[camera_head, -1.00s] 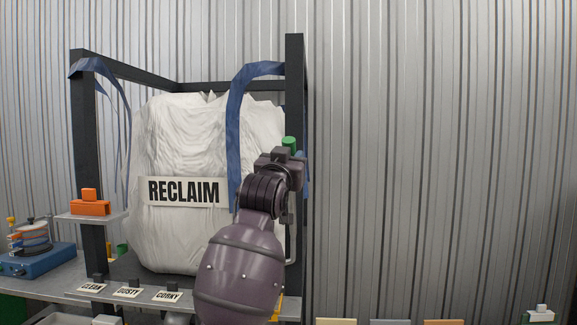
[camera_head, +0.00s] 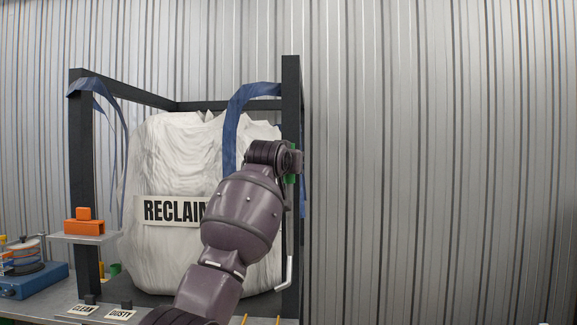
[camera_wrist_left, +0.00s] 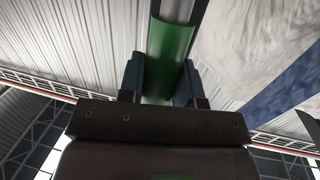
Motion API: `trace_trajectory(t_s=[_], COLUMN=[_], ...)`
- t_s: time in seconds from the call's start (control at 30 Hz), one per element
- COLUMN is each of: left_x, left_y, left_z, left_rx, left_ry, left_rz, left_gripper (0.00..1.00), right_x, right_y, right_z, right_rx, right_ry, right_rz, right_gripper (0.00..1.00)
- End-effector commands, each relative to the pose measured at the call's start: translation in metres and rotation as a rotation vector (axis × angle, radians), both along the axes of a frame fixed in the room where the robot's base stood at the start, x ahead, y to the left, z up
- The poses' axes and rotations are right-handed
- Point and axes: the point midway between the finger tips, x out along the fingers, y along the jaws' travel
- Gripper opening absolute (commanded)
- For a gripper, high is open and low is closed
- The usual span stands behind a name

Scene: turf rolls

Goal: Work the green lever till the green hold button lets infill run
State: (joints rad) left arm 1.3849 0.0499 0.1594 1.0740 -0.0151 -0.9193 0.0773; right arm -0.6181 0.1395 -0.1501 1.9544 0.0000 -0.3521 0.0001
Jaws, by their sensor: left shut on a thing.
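The green lever grip (camera_head: 291,178) shows beside the right black post, partly hidden by my left gripper (camera_head: 292,162). In the left wrist view the green grip (camera_wrist_left: 168,55) is a green sleeve on a grey metal rod. It lies between the two blue fingers of my left gripper (camera_wrist_left: 160,82), which is shut on it. The white bulk bag (camera_head: 170,155) with the RECLAIM label hangs behind my arm, which covers the label's end. I cannot make out the green hold button for certain. My right gripper is not in view.
A black frame (camera_head: 291,100) with blue straps (camera_head: 232,125) surrounds the bag. An orange block (camera_head: 84,227) sits on a small shelf at left. A blue device (camera_head: 33,282) and CLEAN and DUSTY tags (camera_head: 121,315) are on the bench below. The wall at right is clear.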

Motion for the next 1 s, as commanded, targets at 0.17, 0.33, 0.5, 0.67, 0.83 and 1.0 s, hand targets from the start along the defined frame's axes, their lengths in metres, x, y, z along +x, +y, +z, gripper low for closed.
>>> trace_trajectory(t_s=[0.17, 0.33, 0.5, 0.67, 0.83, 1.0], left_x=[0.000, 0.000, 0.000, 0.000, -0.004, -0.020], left_y=[0.000, 0.000, 0.000, 0.000, 0.001, 0.004], left_z=[-0.001, -0.001, -0.001, 0.000, 0.000, 0.001], left_rx=[-0.001, -0.001, -0.001, -0.001, -0.001, -0.002], left_ry=[0.003, 0.003, 0.002, 0.001, -0.001, -0.003], left_rz=[0.000, 0.000, 0.000, 0.000, 0.000, 0.000], left_gripper=[0.00, 0.41, 0.57, 0.57, 0.57, 0.57], right_x=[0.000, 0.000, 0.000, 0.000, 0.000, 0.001], right_y=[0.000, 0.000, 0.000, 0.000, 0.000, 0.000], right_z=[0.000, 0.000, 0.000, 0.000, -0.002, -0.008], right_rx=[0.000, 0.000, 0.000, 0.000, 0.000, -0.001], right_ry=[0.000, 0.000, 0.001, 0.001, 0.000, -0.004], right_rz=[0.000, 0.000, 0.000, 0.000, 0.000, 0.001], right_gripper=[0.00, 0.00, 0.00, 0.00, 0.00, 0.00])
